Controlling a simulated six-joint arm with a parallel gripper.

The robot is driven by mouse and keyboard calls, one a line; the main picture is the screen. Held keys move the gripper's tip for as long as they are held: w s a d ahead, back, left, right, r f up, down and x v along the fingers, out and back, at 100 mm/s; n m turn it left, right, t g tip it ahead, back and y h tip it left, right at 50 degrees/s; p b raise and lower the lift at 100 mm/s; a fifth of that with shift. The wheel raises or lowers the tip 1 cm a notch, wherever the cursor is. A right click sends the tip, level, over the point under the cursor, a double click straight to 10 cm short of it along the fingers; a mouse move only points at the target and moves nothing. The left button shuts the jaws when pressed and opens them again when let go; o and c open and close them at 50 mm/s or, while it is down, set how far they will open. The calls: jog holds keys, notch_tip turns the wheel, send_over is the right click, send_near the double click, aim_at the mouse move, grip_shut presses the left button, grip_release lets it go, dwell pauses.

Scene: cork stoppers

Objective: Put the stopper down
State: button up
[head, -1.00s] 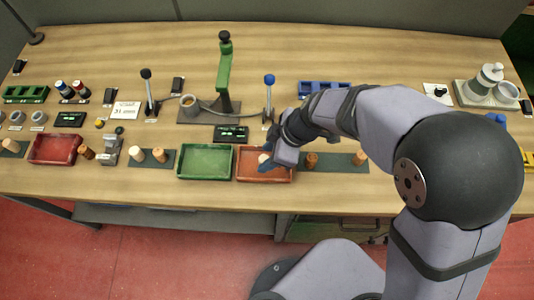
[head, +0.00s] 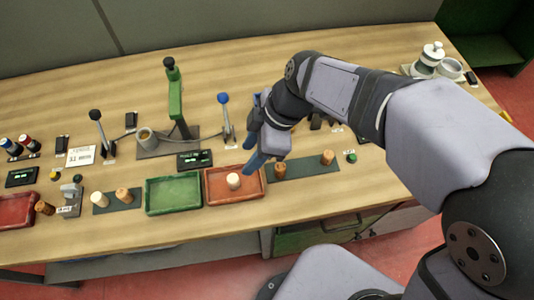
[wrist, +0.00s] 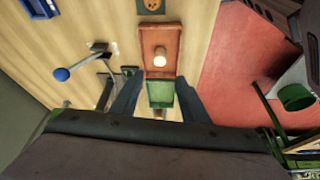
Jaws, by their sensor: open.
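A pale cork stopper (head: 233,181) stands upright in the orange-red tray (head: 212,199). The stopper also shows in the wrist view (wrist: 160,57), standing in the same tray (wrist: 152,74). My gripper (head: 248,160) is above and beside the tray, its blue fingers apart and clear of the stopper. In the wrist view my gripper (wrist: 160,78) shows its two fingers spread wide, with nothing between them.
A green tray (head: 173,210) lies left of the orange-red tray and looks empty. Brown stoppers (head: 327,158) stand on a dark mat (head: 303,169) to the right. A blue-knobbed lever (head: 224,99) and a green-armed stand (head: 175,97) rise behind.

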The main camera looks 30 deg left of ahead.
jog(key=w+d+f+m+t, duration=0.1)
jog(key=w+d+m, duration=0.25)
jog(key=d, duration=0.25)
jog(key=w+d+f+m+h, duration=0.1)
jog(key=w+d+f+m, duration=0.15)
jog(key=d+m, duration=0.3)
jog(key=w+d+m+t, duration=0.1)
jog(key=w+d+m, duration=0.25)
jog(key=d, duration=0.35)
jog(key=s+d+f+m+h, duration=0.1)
jog(key=d+f+m, duration=0.1)
jog(key=d+m, duration=0.4)
jog(key=s+d+f+m+h, duration=0.1)
jog(key=d+m, duration=0.5)
jog(key=d, duration=0.7)
jog(key=shift+s+d+f+m+t+h, duration=0.15)
jog(key=shift+s+f+m+t+h, duration=0.2)
jog(key=shift+f, duration=0.2)
